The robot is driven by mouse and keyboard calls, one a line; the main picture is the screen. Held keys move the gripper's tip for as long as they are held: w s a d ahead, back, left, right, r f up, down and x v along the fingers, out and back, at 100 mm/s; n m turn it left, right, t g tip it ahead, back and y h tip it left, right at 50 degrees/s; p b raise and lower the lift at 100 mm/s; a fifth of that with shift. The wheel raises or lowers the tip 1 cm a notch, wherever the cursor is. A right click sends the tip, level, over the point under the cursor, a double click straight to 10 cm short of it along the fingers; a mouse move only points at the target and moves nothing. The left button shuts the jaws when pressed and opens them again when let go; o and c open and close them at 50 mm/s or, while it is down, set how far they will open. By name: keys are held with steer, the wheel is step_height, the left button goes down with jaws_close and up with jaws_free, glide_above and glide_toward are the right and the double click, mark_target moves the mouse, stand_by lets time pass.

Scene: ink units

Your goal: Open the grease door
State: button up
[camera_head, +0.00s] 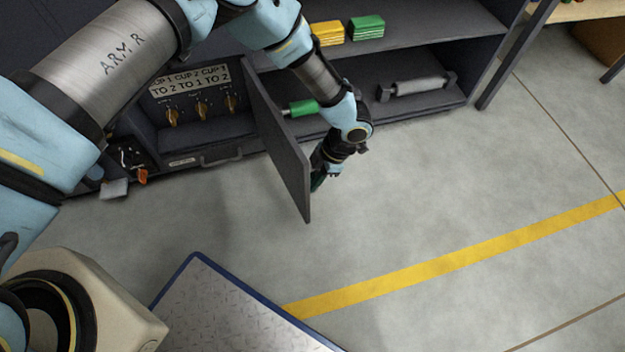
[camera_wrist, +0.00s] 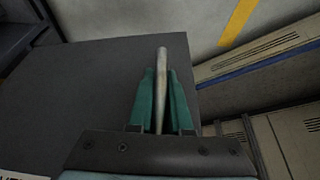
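The grease door (camera_head: 277,138) is a dark grey panel standing swung out from the cabinet, its free edge over the floor. The compartment to its left is exposed. My gripper (camera_head: 318,184) is at the door's right face near the free edge. In the wrist view, the door (camera_wrist: 80,85) fills the left and middle. There, the green fingers of my gripper (camera_wrist: 161,75) lie close along both sides of a pale rod-like handle (camera_wrist: 162,56) and appear shut on it. In the head view the handle is hidden.
The opened compartment shows a lettered sign (camera_head: 190,80) and several brass knobs (camera_head: 201,109). Yellow (camera_head: 328,33) and green (camera_head: 366,27) stacks sit on the shelf. A grey bar-shaped part (camera_head: 417,87) lies lower right. The floor (camera_head: 420,180) right of the door is clear.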

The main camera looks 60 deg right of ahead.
steer(key=o, duration=0.5)
steer(key=v, duration=1)
steer(key=shift+d+r+p, duration=0.15)
steer(key=shift+r+p, duration=0.15)
steer(key=shift+p, duration=0.05)
